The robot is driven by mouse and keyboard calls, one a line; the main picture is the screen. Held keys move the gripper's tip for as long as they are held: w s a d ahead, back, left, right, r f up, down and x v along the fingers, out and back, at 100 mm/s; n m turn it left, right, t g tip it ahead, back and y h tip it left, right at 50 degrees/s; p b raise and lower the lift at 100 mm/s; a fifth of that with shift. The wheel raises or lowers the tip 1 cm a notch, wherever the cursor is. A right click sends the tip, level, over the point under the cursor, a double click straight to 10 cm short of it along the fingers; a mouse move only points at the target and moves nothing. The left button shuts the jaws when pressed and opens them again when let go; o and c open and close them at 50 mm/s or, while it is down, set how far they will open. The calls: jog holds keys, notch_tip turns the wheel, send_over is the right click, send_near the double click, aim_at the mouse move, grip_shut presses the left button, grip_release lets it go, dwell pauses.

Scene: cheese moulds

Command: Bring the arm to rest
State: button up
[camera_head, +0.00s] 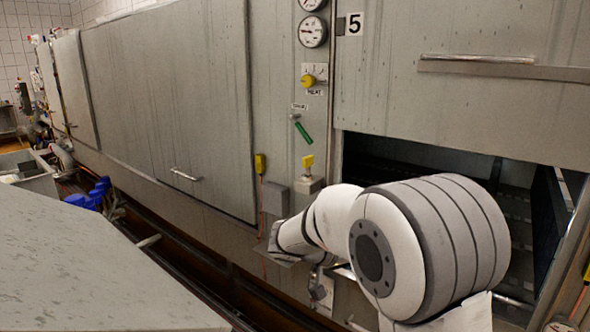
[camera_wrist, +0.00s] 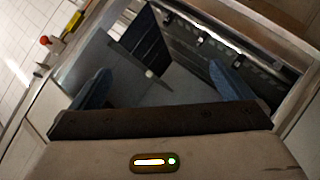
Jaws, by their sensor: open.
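My arm (camera_head: 330,216) is bent in front of the grey steel machine in the head view, with a large round joint nearest the camera. My gripper (camera_wrist: 159,70) shows in the wrist view with two blue fingers spread apart. I see nothing between the fingers, and they point towards a dark, metal-framed opening. In the head view I cannot make out the gripper's fingers. No cheese mould can be clearly made out in either view.
The open dark hatch (camera_head: 400,155) lies behind and right of my arm. A hatch panel (camera_head: 480,72) with a long handle is above it. A grey flat surface (camera_head: 90,275) fills the lower left. Blue objects (camera_head: 88,198) sit further back at left.

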jog(key=s+f+n+y, duration=0.1)
jog(key=s+y, duration=0.5)
jog(key=s, duration=0.6)
jog(key=s+a+f+n+g+y, duration=0.1)
jog(key=s+n+y, duration=0.3)
jog(key=s, duration=0.8)
jog(key=shift+s+a+f+y, duration=0.2)
jog(key=shift+f+y, duration=0.55)
jog(key=shift+y, duration=0.35)
